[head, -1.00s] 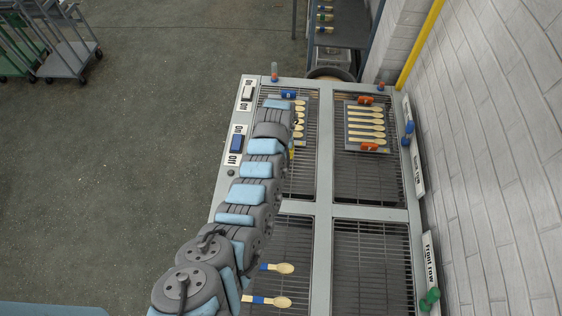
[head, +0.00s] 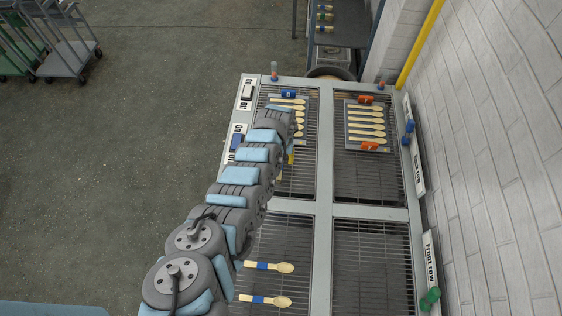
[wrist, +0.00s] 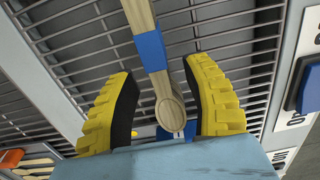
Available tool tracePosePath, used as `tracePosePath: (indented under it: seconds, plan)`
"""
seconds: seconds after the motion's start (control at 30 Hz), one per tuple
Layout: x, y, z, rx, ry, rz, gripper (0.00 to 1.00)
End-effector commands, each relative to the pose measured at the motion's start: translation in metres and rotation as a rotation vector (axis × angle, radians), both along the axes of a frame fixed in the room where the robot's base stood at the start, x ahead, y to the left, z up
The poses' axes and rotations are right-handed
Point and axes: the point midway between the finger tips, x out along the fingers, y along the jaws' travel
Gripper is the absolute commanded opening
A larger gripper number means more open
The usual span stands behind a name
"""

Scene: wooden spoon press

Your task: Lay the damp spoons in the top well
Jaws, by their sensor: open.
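In the wrist view my gripper (wrist: 162,108) is open, its yellow fingers apart on both sides of a wooden spoon (wrist: 139,12) with a blue band. Its round end lies between the fingers, with a gap on each side. I cannot tell whether the spoon touches the grille under it. In the head view a yellow finger (head: 291,156) shows over the back left well (head: 302,180), mostly hidden by my arm. Two blue-banded spoons (head: 284,268) (head: 281,302) lie in the front left well (head: 300,240). Pale spoons (head: 287,101) show partly in the back left well beside a blue clip (head: 289,94).
The back right well holds a tray (head: 349,125) of several spoons between orange clips (head: 368,146). The front right well (head: 370,265) is empty. Switches (head: 236,142) line the press's left edge. A white brick wall (head: 500,130) stands at the right.

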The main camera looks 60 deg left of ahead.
Motion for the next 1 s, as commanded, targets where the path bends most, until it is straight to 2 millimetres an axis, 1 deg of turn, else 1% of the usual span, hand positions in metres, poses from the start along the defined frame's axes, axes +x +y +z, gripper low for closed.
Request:
tracePosePath:
  seconds: [0.03, 0.23, 0.53, 0.57, 0.6, 0.67, 0.7, 1.0]
  plan:
    - [0.0003, 0.0011, -0.0036, 0.003, 0.001, -0.001, 0.49]
    - [0.0004, 0.0009, -0.0101, 0.002, -0.002, 0.002, 0.49]
    - [0.0001, 0.0006, -0.0108, 0.001, -0.002, 0.003, 0.50]
    - [0.0001, 0.0006, -0.0108, 0.001, -0.002, 0.003, 0.41]
    - [0.0002, 0.0007, -0.0108, 0.002, -0.002, 0.002, 0.30]
    - [0.0002, 0.0007, -0.0108, 0.002, -0.002, 0.002, 0.12]
    - [0.0002, 0.0007, -0.0108, 0.002, -0.002, 0.002, 0.01]
    - [0.0001, 0.0006, -0.0111, 0.002, -0.002, 0.002, 0.00]
